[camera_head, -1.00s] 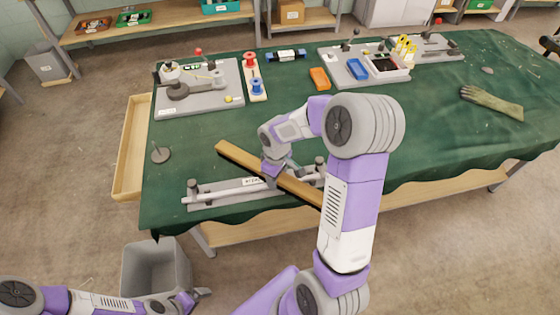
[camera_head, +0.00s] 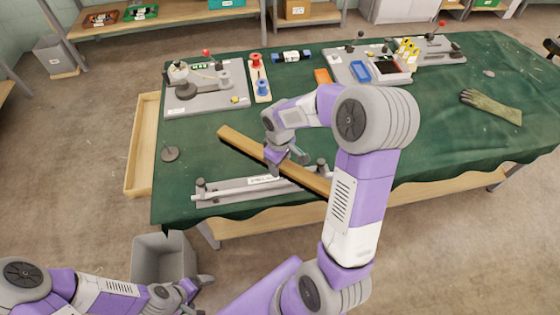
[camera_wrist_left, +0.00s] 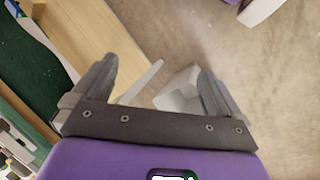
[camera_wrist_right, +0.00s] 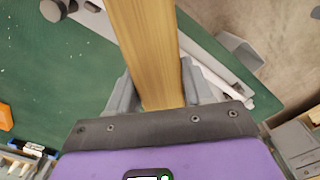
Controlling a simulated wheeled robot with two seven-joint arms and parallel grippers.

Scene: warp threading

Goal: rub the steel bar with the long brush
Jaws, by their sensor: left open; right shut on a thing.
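The long brush (camera_head: 240,142) has a straight wooden back and lies slanted across the steel bar's stand in the head view. My right gripper (camera_head: 285,158) is shut on the brush near its middle. The right wrist view also shows the brush's wooden back (camera_wrist_right: 147,50) between the fingers. The steel bar (camera_head: 228,189) is a pale rod held on a grey stand near the table's front edge; the brush and my gripper hide part of it. I cannot tell whether the bristles touch the bar. My left gripper (camera_head: 200,288) is open and empty, low beside the grey bin.
A grey bin (camera_head: 160,262) stands on the floor before the table. A round-based metal pin (camera_head: 170,154) stands at the table's left. Grey fixture boards (camera_head: 207,100), spools (camera_head: 262,86) and a glove (camera_head: 490,106) lie further back. The right middle of the green cloth is clear.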

